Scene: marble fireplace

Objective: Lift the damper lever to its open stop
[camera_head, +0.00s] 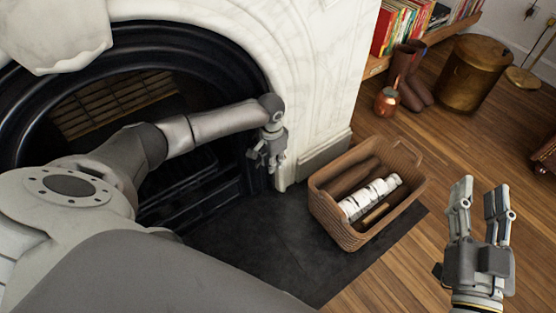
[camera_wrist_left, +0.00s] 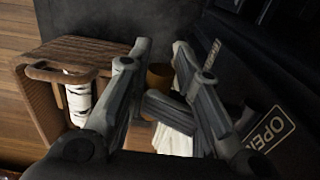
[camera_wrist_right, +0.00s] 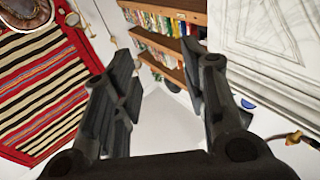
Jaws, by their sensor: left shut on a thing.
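My left gripper (camera_head: 268,160) is at the right side of the black fireplace arch, in front of the iron surround. In the left wrist view its fingers (camera_wrist_left: 158,70) stand on either side of a small brown, knob-like piece (camera_wrist_left: 158,77), which looks like the damper lever's handle. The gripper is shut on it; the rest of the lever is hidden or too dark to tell. An "OPEN" label plate (camera_wrist_left: 270,130) shows right of the fingers. My right gripper (camera_head: 481,215) is open and empty over the wood floor, away from the fireplace.
A wicker basket (camera_head: 330,212) with birch logs (camera_head: 370,198) stands on the dark hearth (camera_head: 265,245), just right of the left gripper. The white marble surround (camera_head: 310,75) rises behind it. Boots (camera_head: 408,80), a copper jug (camera_head: 387,101) and a brass bin (camera_head: 474,72) stand farther back.

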